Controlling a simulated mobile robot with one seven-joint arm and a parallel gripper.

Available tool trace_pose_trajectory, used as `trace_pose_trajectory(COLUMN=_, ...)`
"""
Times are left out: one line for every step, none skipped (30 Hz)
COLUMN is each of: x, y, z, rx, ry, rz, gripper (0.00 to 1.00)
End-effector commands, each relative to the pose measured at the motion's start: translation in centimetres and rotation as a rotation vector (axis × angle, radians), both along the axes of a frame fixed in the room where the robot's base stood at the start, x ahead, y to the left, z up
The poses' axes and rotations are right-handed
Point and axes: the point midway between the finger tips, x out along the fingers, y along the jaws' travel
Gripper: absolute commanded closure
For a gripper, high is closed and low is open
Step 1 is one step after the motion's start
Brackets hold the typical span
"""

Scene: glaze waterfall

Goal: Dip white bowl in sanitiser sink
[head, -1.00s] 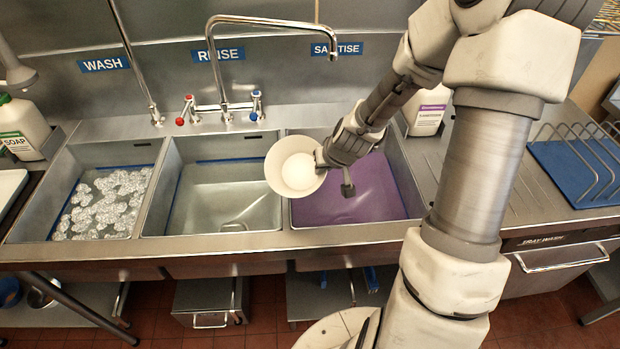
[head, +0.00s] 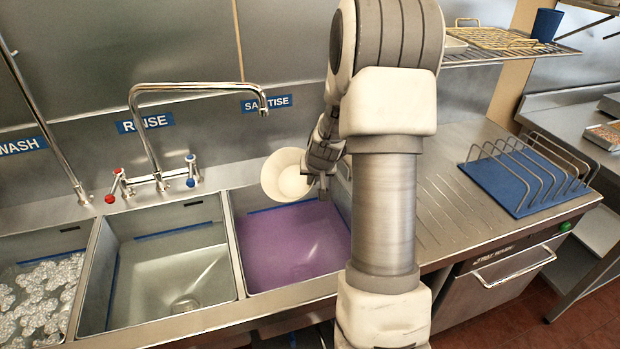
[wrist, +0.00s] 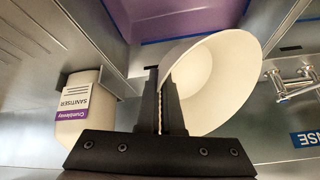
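The white bowl (head: 287,176) is in my gripper (head: 325,180), tilted on its side with its inside facing the head camera. In the wrist view the bowl's wall (wrist: 215,80) lies between the two dark fingers of my gripper (wrist: 162,105), which are shut on it. The sanitiser sink (head: 290,245) holds purple liquid and sits below the SANITISE label (head: 266,103). The bowl appears above the back part of this sink, clear of the liquid. Purple liquid also shows at the top of the wrist view. My arm hides the sink's right side in the head view.
The rinse sink (head: 170,275) and the wash sink with suds (head: 40,290) lie to the left. A tap (head: 150,130) stands behind the rinse sink. A sanitiser bottle (wrist: 85,110) shows in the wrist view. A blue rack (head: 520,180) stands on the drainer at right.

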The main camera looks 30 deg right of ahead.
Motion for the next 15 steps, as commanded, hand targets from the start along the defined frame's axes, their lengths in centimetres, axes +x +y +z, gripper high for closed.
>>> trace_pose_trajectory(x=0.0, y=0.0, z=-1.1, rx=0.0, ry=0.001, rz=0.0, gripper=1.0)
trace_pose_trajectory(x=0.0, y=0.0, z=-1.5, rx=0.0, ry=0.001, rz=0.0, gripper=1.0)
trace_pose_trajectory(x=0.0, y=0.0, z=-1.9, rx=0.0, ry=0.001, rz=0.0, gripper=1.0)
trace_pose_trajectory(x=0.0, y=0.0, z=-2.3, rx=0.0, ry=0.001, rz=0.0, gripper=1.0)
trace_pose_trajectory(x=0.0, y=0.0, z=-2.6, rx=0.001, ry=0.0, rz=-0.001, gripper=1.0)
trace_pose_trajectory(x=0.0, y=0.0, z=-3.1, rx=0.001, ry=0.001, rz=-0.001, gripper=1.0)
trace_pose_trajectory(x=0.0, y=0.0, z=-3.5, rx=0.001, ry=0.001, rz=-0.001, gripper=1.0)
trace_pose_trajectory(x=0.0, y=0.0, z=-3.9, rx=0.001, ry=0.001, rz=-0.001, gripper=1.0)
trace_pose_trajectory(x=0.0, y=0.0, z=-4.3, rx=0.002, ry=0.0, rz=0.0, gripper=1.0)
trace_pose_trajectory(x=0.0, y=0.0, z=-4.7, rx=0.001, ry=0.0, rz=0.001, gripper=1.0)
trace_pose_trajectory(x=0.0, y=0.0, z=-5.0, rx=0.001, ry=0.0, rz=0.001, gripper=1.0)
trace_pose_trajectory(x=0.0, y=0.0, z=-5.5, rx=0.0, ry=0.0, rz=0.0, gripper=1.0)
trace_pose_trajectory(x=0.0, y=0.0, z=-5.9, rx=-0.001, ry=0.0, rz=0.001, gripper=1.0)
trace_pose_trajectory(x=0.0, y=0.0, z=-6.3, rx=-0.001, ry=0.0, rz=0.001, gripper=1.0)
trace_pose_trajectory(x=0.0, y=0.0, z=-6.8, rx=0.0, ry=0.001, rz=0.0, gripper=1.0)
